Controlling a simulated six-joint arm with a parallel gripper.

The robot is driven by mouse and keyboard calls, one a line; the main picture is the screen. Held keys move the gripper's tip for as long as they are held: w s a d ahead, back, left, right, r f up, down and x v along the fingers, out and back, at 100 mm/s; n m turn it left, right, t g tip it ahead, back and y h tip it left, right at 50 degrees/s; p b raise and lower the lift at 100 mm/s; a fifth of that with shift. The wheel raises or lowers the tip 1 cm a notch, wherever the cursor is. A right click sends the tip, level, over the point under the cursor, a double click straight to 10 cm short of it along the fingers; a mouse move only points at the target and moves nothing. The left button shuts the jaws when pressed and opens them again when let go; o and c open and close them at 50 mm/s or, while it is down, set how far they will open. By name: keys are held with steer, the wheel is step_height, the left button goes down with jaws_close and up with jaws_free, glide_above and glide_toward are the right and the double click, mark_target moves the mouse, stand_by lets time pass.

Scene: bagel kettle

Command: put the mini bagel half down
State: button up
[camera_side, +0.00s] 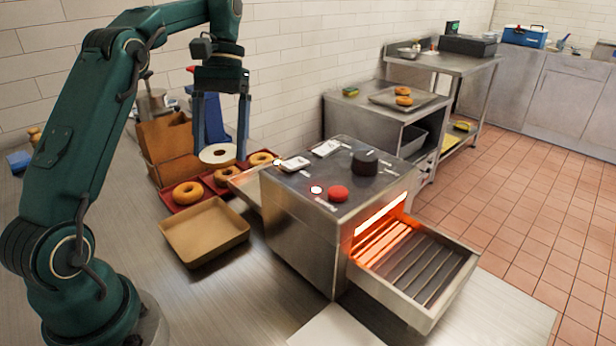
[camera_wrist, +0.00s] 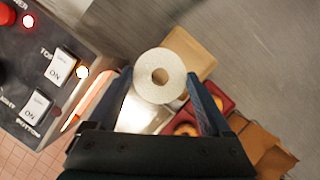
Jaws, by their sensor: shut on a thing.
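The mini bagel half (camera_side: 206,155) is a pale ring with its cut face showing. My gripper (camera_side: 220,152) is shut on it, with one blue finger on each side, and holds it above the trays, left of the toaster (camera_side: 300,240). In the wrist view the bagel half (camera_wrist: 144,87) is between the fingertips, its cut face towards the camera. The toaster's near opening glows orange above a slatted metal tray (camera_side: 425,265). A plate (camera_side: 255,190) sticks out from its left side, below and right of the held bagel half.
A red tray (camera_side: 178,208) holds several bagels below my gripper. An empty tan tray (camera_side: 205,232) lies in front. A brown box (camera_side: 165,145) stands behind. The toaster top has a red button (camera_side: 338,193) and a black knob (camera_side: 365,162). Bagels sit on a far side table.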

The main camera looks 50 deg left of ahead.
steer(key=w+d+r+n+t, duration=0.1)
steer(key=w+d+r+n, duration=0.1)
steer(key=d+n, duration=0.3)
steer(key=w+d+r+n+t+h, duration=0.1)
steer(key=w+d+n, duration=0.3)
steer(key=d, duration=0.6)
steer(key=w+d+r+n+t, duration=0.2)
steer(key=w+d+n+t, duration=0.1)
steer(key=d+n, duration=0.3)
steer(key=shift+w+d+r+h, duration=0.2)
steer(key=shift+d, duration=0.5)
steer(key=shift+w+d+r+h, duration=0.15)
steer(key=shift+d+r+h, duration=0.05)
steer(key=shift+d, duration=0.45)
steer(key=w+d+f+n+t+y, duration=0.15)
steer(key=d+f+n, duration=0.3)
steer(key=d, duration=0.45)
steer(key=shift+n, duration=0.25)
steer(key=shift+f, duration=4.5)
steer(key=shift+f, duration=0.1)
